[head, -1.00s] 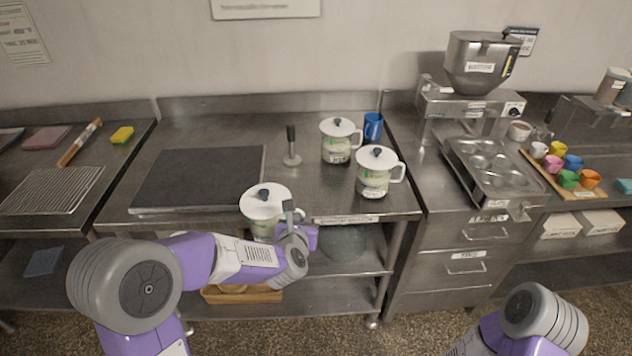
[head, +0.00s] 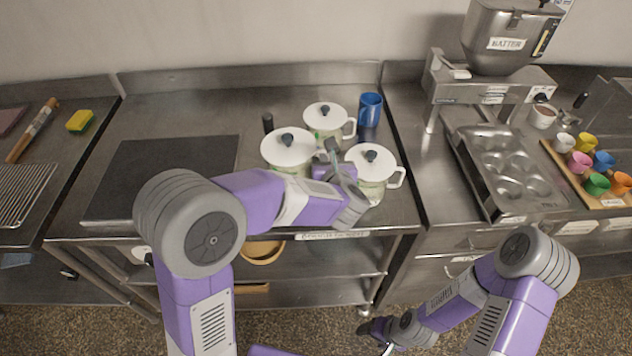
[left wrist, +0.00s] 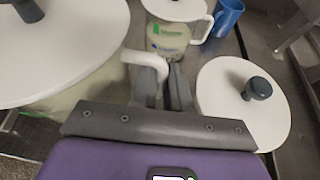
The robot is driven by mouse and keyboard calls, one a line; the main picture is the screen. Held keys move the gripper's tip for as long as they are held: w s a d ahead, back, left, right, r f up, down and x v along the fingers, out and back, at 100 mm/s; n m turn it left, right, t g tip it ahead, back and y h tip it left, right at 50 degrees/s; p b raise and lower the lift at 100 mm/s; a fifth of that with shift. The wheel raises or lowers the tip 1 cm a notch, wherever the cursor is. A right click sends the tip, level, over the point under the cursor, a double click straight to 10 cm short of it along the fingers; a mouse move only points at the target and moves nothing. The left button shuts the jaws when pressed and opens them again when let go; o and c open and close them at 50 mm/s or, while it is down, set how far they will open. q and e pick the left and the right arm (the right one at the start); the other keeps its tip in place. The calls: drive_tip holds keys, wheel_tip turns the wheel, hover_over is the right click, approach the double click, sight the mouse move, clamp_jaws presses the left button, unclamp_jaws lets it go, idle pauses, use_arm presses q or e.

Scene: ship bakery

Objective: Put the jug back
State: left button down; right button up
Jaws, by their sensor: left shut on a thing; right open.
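My left gripper (head: 333,160) is shut on the handle of a white-lidded jug (head: 288,147). The handle (left wrist: 137,60) runs between the fingers in the left wrist view, and the jug's lid (left wrist: 65,45) fills the left side. This jug is upright over the steel counter; I cannot tell whether its base touches. A second lidded jug (head: 328,117) stands behind, and a third (head: 373,170) stands to the right, partly hidden by my gripper. Both also show in the left wrist view (left wrist: 170,35) (left wrist: 240,105). My right gripper (head: 378,338) is open, low in front of the counter.
A blue cup (head: 369,108) stands behind the jugs at the right. A dark slab (head: 165,178) lies at the left of the counter. A dark-handled tool (head: 268,122) is mostly hidden behind the held jug. A muffin tin (head: 495,165) and batter dispenser (head: 505,45) are right.

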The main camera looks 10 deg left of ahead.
use_arm(q)
wheel_tip(320, 180, down, 7)
drive_tip(key=shift+b, duration=0.7)
drive_tip(key=c, duration=1.1)
unclamp_jaws()
drive_tip(key=v, duration=1.2)
drive_tip(key=shift+p, duration=0.45)
